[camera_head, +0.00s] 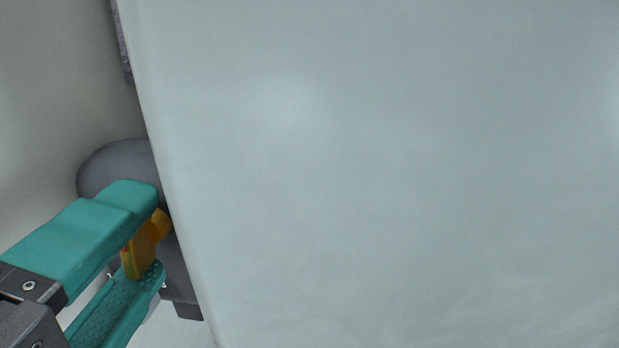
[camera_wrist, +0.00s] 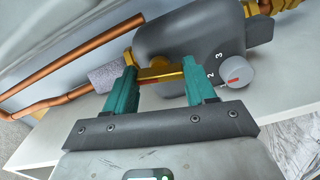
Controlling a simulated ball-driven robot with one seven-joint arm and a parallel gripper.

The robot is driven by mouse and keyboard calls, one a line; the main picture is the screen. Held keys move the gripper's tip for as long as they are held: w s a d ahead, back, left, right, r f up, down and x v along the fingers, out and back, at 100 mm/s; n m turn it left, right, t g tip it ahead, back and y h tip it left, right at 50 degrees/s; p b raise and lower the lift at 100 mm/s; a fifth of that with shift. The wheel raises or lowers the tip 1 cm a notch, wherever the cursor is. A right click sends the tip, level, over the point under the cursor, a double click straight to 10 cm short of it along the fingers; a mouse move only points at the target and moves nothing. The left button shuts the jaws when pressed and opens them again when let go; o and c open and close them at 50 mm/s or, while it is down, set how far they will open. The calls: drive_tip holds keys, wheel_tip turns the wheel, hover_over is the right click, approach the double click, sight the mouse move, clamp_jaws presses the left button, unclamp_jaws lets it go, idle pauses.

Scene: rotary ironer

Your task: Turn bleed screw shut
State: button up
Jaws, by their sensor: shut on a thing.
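The bleed screw (camera_head: 140,255) is a yellow-orange brass piece with a flat head, close to the grey rounded housing (camera_head: 115,165) at the left. In the wrist view the brass screw (camera_wrist: 160,74) lies across the front of the grey housing (camera_wrist: 180,38). My gripper (camera_head: 146,236) has teal fingers, one above and one below the screw head, shut on it. In the wrist view the fingers of my gripper (camera_wrist: 160,70) stand on both sides of it. The screw's inner end and thread are hidden.
A large pale panel (camera_head: 400,150) fills the right of the head view, close beside my fingers. In the wrist view a grey dial (camera_wrist: 237,72) with a red mark sits right of my fingers. Copper pipes (camera_wrist: 75,60) and a speckled sleeve (camera_wrist: 105,76) are at the left.

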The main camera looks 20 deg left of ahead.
drive_tip(key=shift+n, duration=1.2)
drive_tip(key=shift+a, duration=0.1)
drive_tip(key=o, duration=1)
drive_tip(key=shift+o, duration=0.2)
